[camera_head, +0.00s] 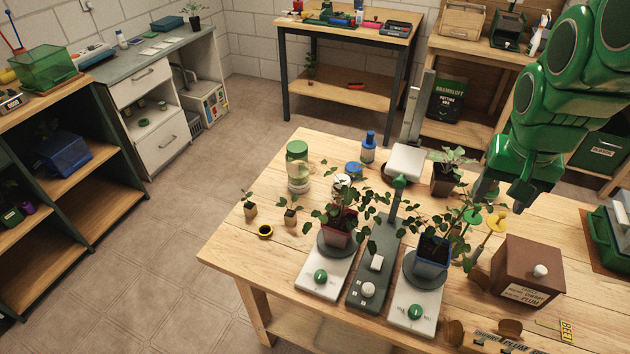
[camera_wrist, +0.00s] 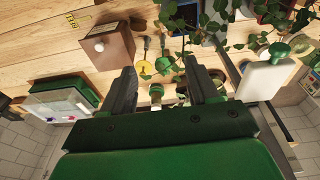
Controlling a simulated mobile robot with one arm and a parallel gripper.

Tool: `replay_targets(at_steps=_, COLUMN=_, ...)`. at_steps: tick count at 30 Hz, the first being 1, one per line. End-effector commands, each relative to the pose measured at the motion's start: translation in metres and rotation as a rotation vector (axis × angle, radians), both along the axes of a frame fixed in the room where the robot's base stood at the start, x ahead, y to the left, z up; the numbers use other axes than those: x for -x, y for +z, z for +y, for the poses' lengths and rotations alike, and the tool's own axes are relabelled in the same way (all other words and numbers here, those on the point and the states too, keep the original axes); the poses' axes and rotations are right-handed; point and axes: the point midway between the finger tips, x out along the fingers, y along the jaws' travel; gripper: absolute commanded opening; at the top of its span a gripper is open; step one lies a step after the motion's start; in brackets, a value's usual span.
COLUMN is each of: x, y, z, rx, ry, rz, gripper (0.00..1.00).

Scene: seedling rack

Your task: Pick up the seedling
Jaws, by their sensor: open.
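Several potted seedlings stand on the wooden table (camera_head: 233,243). One in a red pot (camera_head: 338,238) is on the left white scale, and one in a blue pot (camera_head: 431,259) is on the right white scale. Another seedling in a dark pot (camera_head: 444,182) stands farther back. Two small seedlings (camera_head: 250,210) (camera_head: 290,217) stand at the left. My gripper (camera_head: 499,198) is open and empty, above the table to the right of the dark pot. In the wrist view, leaves (camera_wrist: 240,22) show at the top, beyond my open fingers (camera_wrist: 160,72).
A grey stand (camera_head: 373,285) is between the scales. A green-lidded jar (camera_head: 297,166) and blue bottle (camera_head: 368,147) stand behind. The table's left front corner is clear.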

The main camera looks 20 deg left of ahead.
Motion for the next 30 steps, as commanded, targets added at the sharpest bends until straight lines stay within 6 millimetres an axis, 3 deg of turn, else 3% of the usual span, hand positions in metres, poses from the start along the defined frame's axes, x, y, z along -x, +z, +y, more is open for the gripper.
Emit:
replay_targets(at_steps=3, x=-0.044, y=0.009, z=0.013, rx=-0.009, ry=-0.002, rz=-0.057, gripper=0.60)
replay_targets(at_steps=9, x=-0.112, y=0.026, z=0.034, rx=-0.028, ry=-0.019, rz=-0.153, gripper=0.60)
replay_targets(at_steps=17, x=-0.198, y=0.045, z=0.065, rx=-0.062, ry=-0.047, rz=-0.280, gripper=0.60)
replay_targets(at_steps=20, x=-0.227, y=0.052, z=0.085, rx=-0.079, ry=-0.056, rz=-0.323, gripper=0.60)
replay_targets(at_steps=23, x=-0.248, y=0.064, z=0.127, rx=-0.103, ry=-0.047, rz=-0.365, gripper=0.60)
replay_targets(at_steps=26, x=-0.250, y=0.069, z=0.174, rx=-0.126, ry=-0.028, rz=-0.377, gripper=0.60)
replay_targets(at_steps=28, x=-0.248, y=0.065, z=0.210, rx=-0.140, ry=-0.012, rz=-0.370, gripper=0.60)
replay_targets(at_steps=30, x=-0.240, y=0.045, z=0.248, rx=-0.149, ry=0.004, rz=-0.336, gripper=0.60)
